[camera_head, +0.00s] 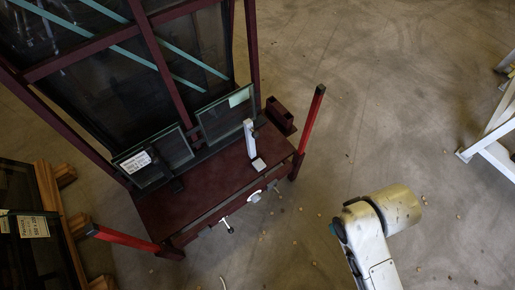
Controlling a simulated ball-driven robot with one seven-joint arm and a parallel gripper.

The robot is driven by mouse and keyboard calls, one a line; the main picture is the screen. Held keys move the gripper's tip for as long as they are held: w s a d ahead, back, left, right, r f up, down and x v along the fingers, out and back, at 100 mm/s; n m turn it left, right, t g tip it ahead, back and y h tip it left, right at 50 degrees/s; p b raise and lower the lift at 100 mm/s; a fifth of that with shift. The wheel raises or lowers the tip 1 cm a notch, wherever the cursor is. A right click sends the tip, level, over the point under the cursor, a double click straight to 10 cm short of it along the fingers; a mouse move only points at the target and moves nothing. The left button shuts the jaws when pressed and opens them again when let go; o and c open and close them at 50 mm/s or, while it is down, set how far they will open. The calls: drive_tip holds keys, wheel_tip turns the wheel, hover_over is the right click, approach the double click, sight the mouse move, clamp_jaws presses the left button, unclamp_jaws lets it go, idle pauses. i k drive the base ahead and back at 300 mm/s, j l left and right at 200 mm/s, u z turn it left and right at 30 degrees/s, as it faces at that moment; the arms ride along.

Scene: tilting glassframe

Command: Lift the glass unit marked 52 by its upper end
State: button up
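Two small glass units lean against the dark red tilting frame, standing on its shelf (205,194). The left glass unit (173,149) has a white label (135,162) with dark print at its left end. The right glass unit (222,117) has a pale greenish label (240,96) near its upper right corner. The print is too small to read, so I cannot tell which unit is marked 52. Part of my pale arm shows at the lower right, apart from the frame. No gripper fingers are visible.
A white upright bracket (249,138) stands on the shelf in front of the right unit. Red posts (310,120) rise at the shelf's front corners. A wooden rack (60,205) with labelled glass is at left, a white trestle (490,140) at right. Floor between is mostly clear.

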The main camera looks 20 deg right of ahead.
sight(218, 120)
drive_tip(key=i+l+u, duration=0.15)
drive_tip(key=u, duration=0.3)
drive_tip(key=i+l+u, duration=0.25)
drive_tip(key=u, duration=0.2)
drive_tip(key=i+l, duration=0.2)
drive_tip(key=i+l+u, duration=0.1)
drive_tip(key=l, duration=0.35)
drive_tip(key=i+l+u, duration=0.1)
drive_tip(key=l, duration=0.25)
drive_tip(key=i+l, duration=0.25)
drive_tip(key=i+l+u, duration=0.1)
drive_tip(key=l, duration=0.35)
drive_tip(key=i+l, duration=0.2)
drive_tip(key=l, duration=0.15)
drive_tip(key=u, duration=0.05)
